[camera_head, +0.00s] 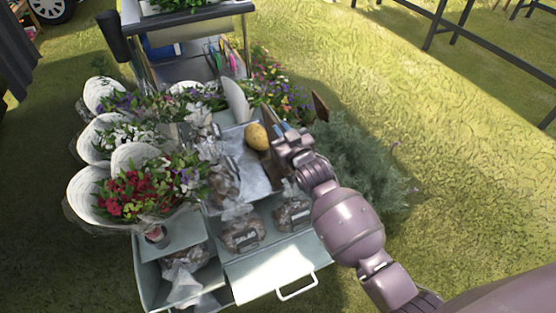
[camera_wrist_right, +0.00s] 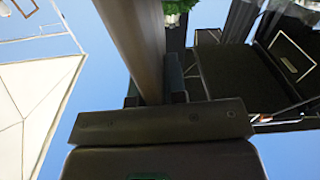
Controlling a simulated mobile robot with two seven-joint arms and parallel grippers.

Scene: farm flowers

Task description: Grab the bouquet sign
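My right gripper (camera_head: 279,130) is over the right part of the cart's tray, beside a yellow potato-like object (camera_head: 257,137). A dark brown board (camera_head: 269,163) stands just below it, partly hidden by the hand; I cannot read any sign on it. In the right wrist view a grey-brown bar (camera_wrist_right: 138,42) runs down between the fingers of my right gripper (camera_wrist_right: 158,90). The fingers lie close on both sides, but I cannot tell whether they press on it. Another brown board (camera_head: 320,107) stands right of the hand among plants. My left gripper is not in view.
Wrapped bouquets (camera_head: 142,190) crowd the cart's left side. Bagged goods (camera_head: 242,231) sit along its front, above a flap with a white handle (camera_head: 297,287). A green bush (camera_head: 360,170) is beside my right arm. Open grass (camera_head: 450,130) lies to the right.

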